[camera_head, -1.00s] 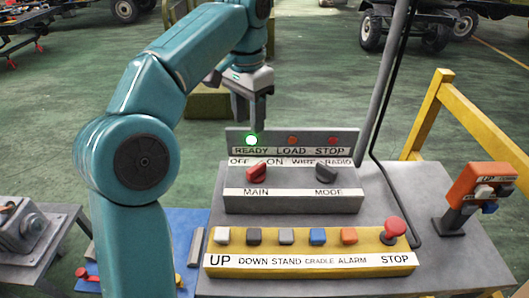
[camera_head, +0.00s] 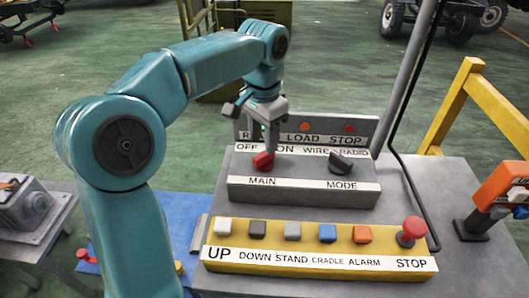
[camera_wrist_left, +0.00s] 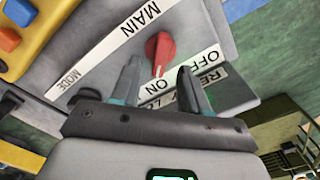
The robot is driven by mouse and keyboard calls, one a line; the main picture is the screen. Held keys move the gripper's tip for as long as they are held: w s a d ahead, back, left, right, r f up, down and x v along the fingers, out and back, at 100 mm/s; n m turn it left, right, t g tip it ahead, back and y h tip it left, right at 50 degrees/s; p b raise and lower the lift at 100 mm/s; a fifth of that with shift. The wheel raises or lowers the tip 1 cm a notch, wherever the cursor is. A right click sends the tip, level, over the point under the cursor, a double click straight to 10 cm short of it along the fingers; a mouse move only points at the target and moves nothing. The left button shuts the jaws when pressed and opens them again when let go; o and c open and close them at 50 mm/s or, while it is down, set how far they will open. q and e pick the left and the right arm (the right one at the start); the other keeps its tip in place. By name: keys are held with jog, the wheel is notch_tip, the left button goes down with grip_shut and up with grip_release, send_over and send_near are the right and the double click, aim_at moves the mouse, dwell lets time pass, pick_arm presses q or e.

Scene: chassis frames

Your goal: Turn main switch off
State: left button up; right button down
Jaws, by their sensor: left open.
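The red main switch (camera_head: 263,161) is a knob above the MAIN label, on the grey panel (camera_head: 300,187). It also shows in the left wrist view (camera_wrist_left: 160,50), where its pale pointer line is turned toward the ON label. The OFF label (camera_wrist_left: 196,58) lies to the right of ON there. My left gripper (camera_head: 268,147) points down just over the knob. In the wrist view its two fingertips (camera_wrist_left: 158,68) are apart, with the knob showing between them; contact cannot be told. The gripper hides part of the READY and OFF labels. My right gripper is not in view.
The dark mode knob (camera_head: 341,161) is right of the main switch. A yellow button box (camera_head: 215,252) with several buttons and a red stop button (camera_head: 411,230) stands in front. A grey pole (camera_head: 400,75) and black cable rise at the right.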

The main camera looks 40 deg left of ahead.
aim_at(264, 154)
pick_arm(q)
notch_tip(264, 154, down, 3)
jog(key=shift+a+f, duration=0.1)
jog(key=shift+a, duration=0.05)
jog(key=shift+d+f, duration=0.2)
jog(key=shift+f, duration=0.25)
jog(key=shift+w+a+f, duration=0.1)
jog(key=shift+a, duration=0.05)
grip_shut()
